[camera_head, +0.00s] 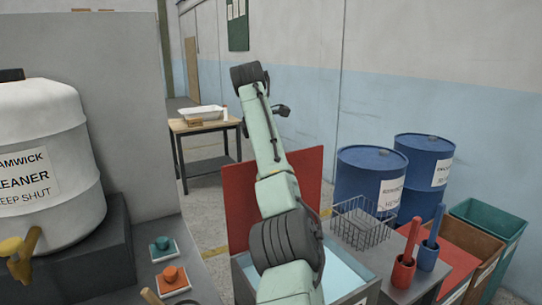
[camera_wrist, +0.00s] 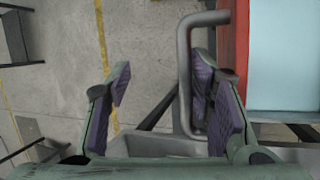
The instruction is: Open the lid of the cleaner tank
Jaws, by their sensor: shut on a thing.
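The cleaner tank (camera_head: 364,294) is a grey box with a pale blue inside, low in the middle of the head view. Its red lid (camera_head: 240,205) stands steeply raised at the back, so the tank is open; my arm covers part of the lid. In the wrist view, a grey bar handle (camera_wrist: 185,85) passes between the fingers of my gripper (camera_wrist: 162,72), close against the right one. My gripper is shut on this handle. A red edge (camera_wrist: 242,50) beside a pale blue surface shows at the right there. The head view does not show the fingers.
A white drum (camera_head: 45,165) labelled cleaner stands left, near teal (camera_head: 162,244) and orange (camera_head: 171,275) knobs.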

